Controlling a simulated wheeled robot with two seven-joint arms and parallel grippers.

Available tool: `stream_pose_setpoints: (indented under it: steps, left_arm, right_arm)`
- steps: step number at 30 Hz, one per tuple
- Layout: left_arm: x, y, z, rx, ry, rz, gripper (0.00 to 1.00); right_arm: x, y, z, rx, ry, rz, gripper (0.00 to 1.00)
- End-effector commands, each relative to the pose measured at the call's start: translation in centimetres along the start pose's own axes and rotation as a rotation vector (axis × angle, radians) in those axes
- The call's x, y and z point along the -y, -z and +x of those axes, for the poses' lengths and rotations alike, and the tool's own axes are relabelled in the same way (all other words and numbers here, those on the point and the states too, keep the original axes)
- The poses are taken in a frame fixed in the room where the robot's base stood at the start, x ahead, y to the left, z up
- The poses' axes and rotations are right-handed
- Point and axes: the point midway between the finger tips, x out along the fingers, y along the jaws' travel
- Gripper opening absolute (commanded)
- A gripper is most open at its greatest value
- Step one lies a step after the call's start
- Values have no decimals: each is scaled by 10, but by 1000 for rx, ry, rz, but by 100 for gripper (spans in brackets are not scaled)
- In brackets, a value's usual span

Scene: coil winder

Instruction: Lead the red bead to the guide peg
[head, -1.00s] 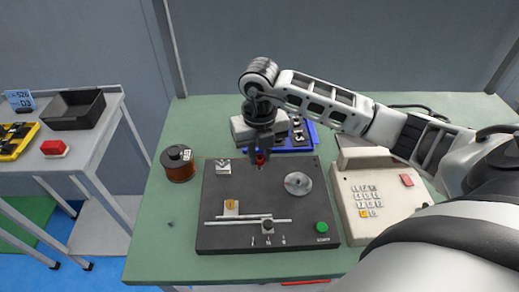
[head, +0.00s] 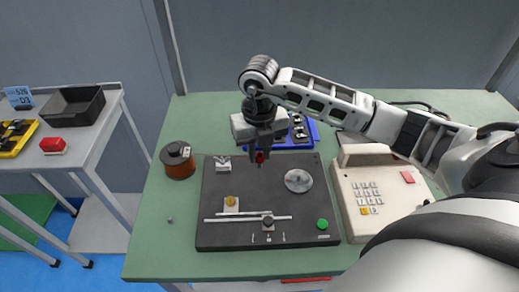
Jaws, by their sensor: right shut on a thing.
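The red bead (head: 260,157) is between the fingertips of my right gripper (head: 261,151), which is shut on it just above the rear part of the dark winder board (head: 215,190). Several parts sit on the board: a metal block (head: 223,164) at the back left, a silver disc (head: 298,181) at the right, a small plate with a brass-coloured round part (head: 231,201), and a dark knob (head: 268,220) on a slotted rail. I cannot tell which part is the guide peg. My left gripper is not in view.
A copper-coloured spool (head: 178,162) stands left of the board. A beige keypad unit (head: 375,198) stands close on the right, and a blue tray (head: 298,135) lies behind. A side cart holds a black bin (head: 73,108).

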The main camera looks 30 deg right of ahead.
Motion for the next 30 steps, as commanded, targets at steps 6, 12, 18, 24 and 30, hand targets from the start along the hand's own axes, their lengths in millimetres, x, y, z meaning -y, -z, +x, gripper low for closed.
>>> stream_pose_setpoints:
  steps: [6,12,18,24,30]
  left_arm:
    - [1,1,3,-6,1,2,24]
    - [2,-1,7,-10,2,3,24]
    - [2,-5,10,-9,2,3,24]
    - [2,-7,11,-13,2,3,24]
    - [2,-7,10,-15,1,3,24]
  right_arm:
    - [0,0,3,0,0,0,0]
    - [0,0,9,0,0,0,0]
    - [0,0,15,0,0,1,0]
    - [0,0,21,0,0,1,0]
    - [0,0,22,0,0,0,46]
